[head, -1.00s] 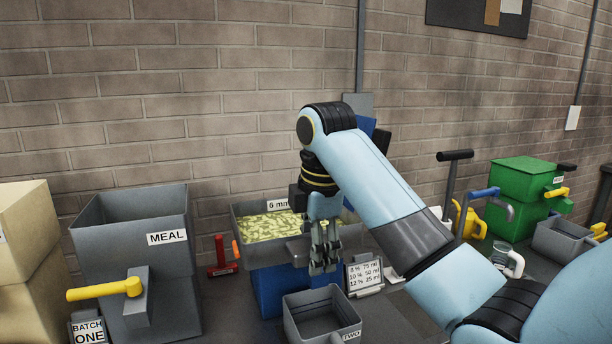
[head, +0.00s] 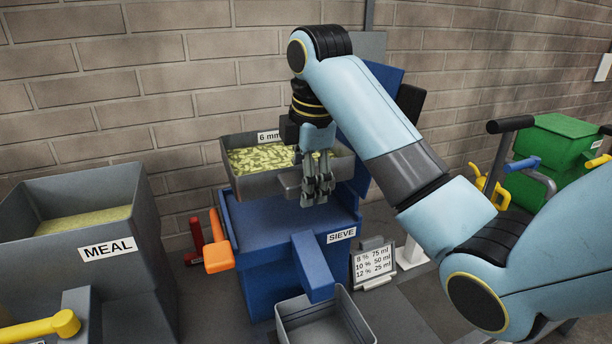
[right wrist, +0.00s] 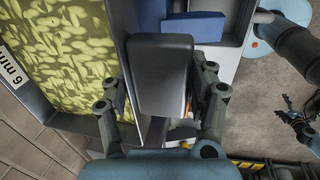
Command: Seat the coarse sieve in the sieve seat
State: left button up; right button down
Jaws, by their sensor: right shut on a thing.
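The coarse sieve, a grey tray (head: 256,186) labelled 6 mm with a yellow-green pellet-like layer inside, is at the middle of the head view. My right gripper (head: 318,200) points down at its front and is shut on its grey grip tab. The right wrist view shows the tab (right wrist: 160,75) between the fingers and the sieve's filling (right wrist: 65,50) to the left. The sieve seat is in the blue housing (head: 260,215) labelled SIEVE. The sieve appears over the housing's rear part; I cannot tell whether they touch.
A grey MEAL bin (head: 150,225) stands at the left. An orange handle (head: 218,258) is at the housing's left side. A grey open box (head: 325,325) stands below the blue chute. A small sign (head: 375,264) stands to the right. A green box (head: 560,155) is farther right.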

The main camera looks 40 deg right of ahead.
jog(key=shift+w+d+f, duration=0.1)
jog(key=shift+w+f, duration=0.05)
jog(key=shift+f, duration=3.4)
jog(key=shift+f, duration=1.6)
